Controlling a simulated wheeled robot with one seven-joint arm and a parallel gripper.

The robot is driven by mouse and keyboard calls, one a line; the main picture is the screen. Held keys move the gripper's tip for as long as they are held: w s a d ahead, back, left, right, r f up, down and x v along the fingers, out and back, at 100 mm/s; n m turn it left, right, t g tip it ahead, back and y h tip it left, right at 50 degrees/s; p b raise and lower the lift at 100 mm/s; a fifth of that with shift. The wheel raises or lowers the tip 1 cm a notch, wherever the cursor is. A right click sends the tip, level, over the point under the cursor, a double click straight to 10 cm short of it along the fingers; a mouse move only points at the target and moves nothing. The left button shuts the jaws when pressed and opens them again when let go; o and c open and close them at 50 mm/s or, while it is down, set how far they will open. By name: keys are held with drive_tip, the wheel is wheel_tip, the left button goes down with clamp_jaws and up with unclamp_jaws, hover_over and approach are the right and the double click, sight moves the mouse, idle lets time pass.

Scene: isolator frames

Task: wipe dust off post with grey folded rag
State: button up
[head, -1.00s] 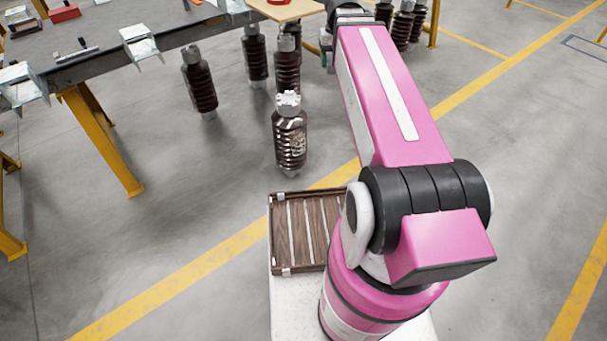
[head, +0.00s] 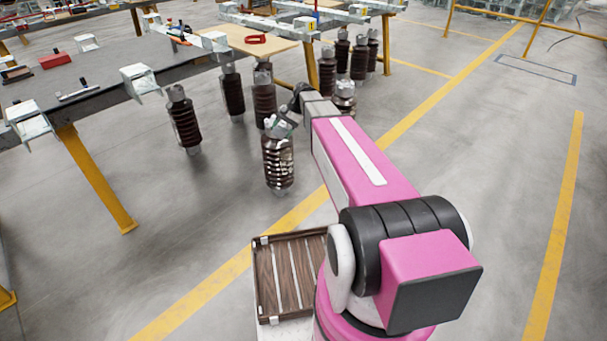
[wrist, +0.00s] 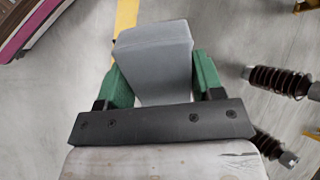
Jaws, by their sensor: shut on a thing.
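The post appears to be the nearest dark brown ribbed insulator (head: 278,162), upright on the floor in the head view. Pale dusty patches show on its right side. My gripper (wrist: 160,78) has green fingers and is shut on the grey folded rag (wrist: 153,48), which sticks out beyond the fingertips in the wrist view. In the head view the end of my arm is close to the post's top, at its upper right. Whether the rag touches the post I cannot tell.
Several similar insulators (head: 184,120) stand behind and to the left, some close to my arm. A grey workbench (head: 105,75) with yellow legs is at the upper left. A wooden slatted tray (head: 262,285) lies in front. The floor to the right is clear.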

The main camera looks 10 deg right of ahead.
drive_tip(key=w+f+m+t+y, duration=0.3)
drive_tip(key=w+f+m+y, duration=0.15)
drive_tip(key=f, duration=0.35)
drive_tip(key=m+t, duration=1.1)
drive_tip(key=t, duration=0.3)
approach(289, 163)
drive_tip(key=shift+n+h, duration=0.25)
drive_tip(key=shift+h, duration=0.2)
drive_tip(key=shift+a+x, duration=0.25)
drive_tip(key=shift+x, duration=2.35)
drive_tip(key=shift+w+a+r, duration=0.2)
drive_tip(key=shift+w+a, duration=0.3)
drive_tip(key=shift+w, duration=0.05)
